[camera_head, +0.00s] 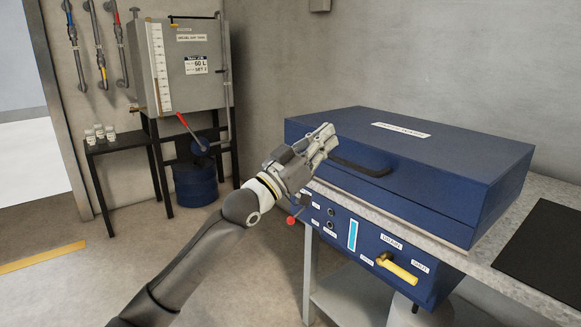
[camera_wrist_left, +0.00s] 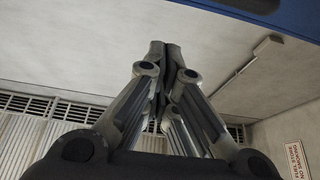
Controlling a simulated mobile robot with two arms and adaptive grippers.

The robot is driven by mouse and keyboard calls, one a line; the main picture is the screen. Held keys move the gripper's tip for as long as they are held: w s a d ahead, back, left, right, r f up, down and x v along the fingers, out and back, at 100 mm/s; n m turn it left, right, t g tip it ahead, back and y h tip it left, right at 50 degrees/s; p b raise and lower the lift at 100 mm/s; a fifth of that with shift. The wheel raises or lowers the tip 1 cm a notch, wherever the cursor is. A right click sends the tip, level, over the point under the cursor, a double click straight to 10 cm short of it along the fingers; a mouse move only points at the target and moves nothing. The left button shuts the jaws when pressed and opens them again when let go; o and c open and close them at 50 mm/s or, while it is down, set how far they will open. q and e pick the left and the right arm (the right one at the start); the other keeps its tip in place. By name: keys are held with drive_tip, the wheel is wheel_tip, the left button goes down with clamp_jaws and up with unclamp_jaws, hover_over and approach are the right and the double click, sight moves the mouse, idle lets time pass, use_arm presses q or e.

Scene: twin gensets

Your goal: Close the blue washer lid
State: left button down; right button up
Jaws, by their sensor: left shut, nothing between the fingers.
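The blue washer lid (camera_head: 430,152) is a wide blue box with a white label on top and a dark bar handle (camera_head: 358,166) on its front. It looks down, lying almost level over the washer base (camera_head: 385,262); I cannot tell whether a small gap is left at the front. My left gripper (camera_head: 328,138) is shut and empty, at the lid's front left edge beside the handle's left end. I cannot tell whether it touches. In the left wrist view its fingertips (camera_wrist_left: 165,48) meet, and a blue edge (camera_wrist_left: 262,10) crosses the top right corner.
The base front carries a yellow drain lever (camera_head: 398,268) and a red knob (camera_head: 291,220). A black mat (camera_head: 545,250) lies on the counter at right. A grey tank (camera_head: 185,65) with a red lever and a small bottle shelf (camera_head: 115,145) stand back left.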

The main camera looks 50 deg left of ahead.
use_arm(q)
drive_tip(key=v, duration=0.9)
drive_tip(key=shift+s+f, duration=0.2)
drive_tip(key=shift+f, duration=0.35)
use_arm(e)
drive_tip(key=shift+w+a+r+t, duration=0.15)
drive_tip(key=shift+r+t, duration=0.15)
drive_tip(key=shift+r, duration=0.15)
drive_tip(key=shift+w+r+t, duration=0.15)
drive_tip(key=shift+r+t, duration=0.15)
drive_tip(key=shift+r, duration=0.1)
